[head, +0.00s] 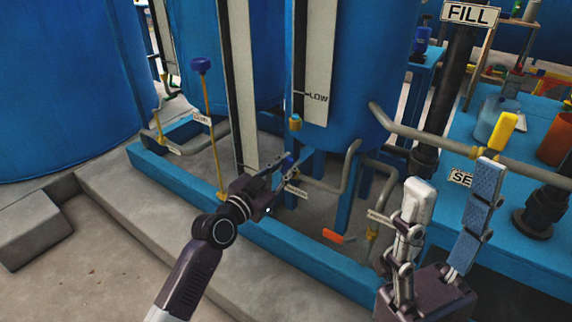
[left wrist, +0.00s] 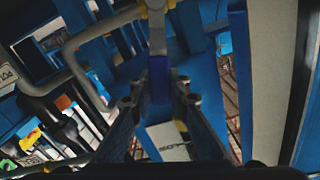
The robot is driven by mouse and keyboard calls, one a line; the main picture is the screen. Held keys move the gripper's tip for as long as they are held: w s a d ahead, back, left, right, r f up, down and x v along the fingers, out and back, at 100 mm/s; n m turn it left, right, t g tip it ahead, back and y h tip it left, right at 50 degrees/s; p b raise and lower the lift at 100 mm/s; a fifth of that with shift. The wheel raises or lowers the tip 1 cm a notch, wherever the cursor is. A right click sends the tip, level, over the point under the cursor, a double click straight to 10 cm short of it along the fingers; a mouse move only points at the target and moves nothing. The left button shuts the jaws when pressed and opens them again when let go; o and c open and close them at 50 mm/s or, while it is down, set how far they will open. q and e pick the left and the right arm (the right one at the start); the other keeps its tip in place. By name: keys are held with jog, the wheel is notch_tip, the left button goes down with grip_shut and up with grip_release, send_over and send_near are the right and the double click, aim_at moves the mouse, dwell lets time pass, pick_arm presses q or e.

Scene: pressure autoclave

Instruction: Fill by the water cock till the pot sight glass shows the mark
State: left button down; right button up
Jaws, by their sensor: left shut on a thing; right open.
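My left gripper (head: 276,177) is shut on a small blue handle (head: 288,160) low in front of the blue pot (head: 372,60). In the left wrist view the blue handle (left wrist: 159,80) stands between the fingers, above a white tag too blurred to read. The pot's sight glass (head: 299,55) is a dark strip beside a white board marked LOW, with a brass fitting at its foot. I cannot make out a water level. My right gripper (head: 453,177) is open and empty at the lower right, its fingers spread. A yellow handle (head: 502,130) shows just beyond its right fingertip.
A FILL sign (head: 470,13) stands at the upper right. A blue bench (head: 520,190) with cups is at the right. Grey pipes and an orange handle (head: 338,236) lie below the pot. A blue frame rail (head: 215,215) edges the concrete plinth.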

pick_arm(q)
jog(key=c, duration=1.8)
grip_release()
jog(key=shift+s, duration=0.1)
jog(key=v, duration=1.2)
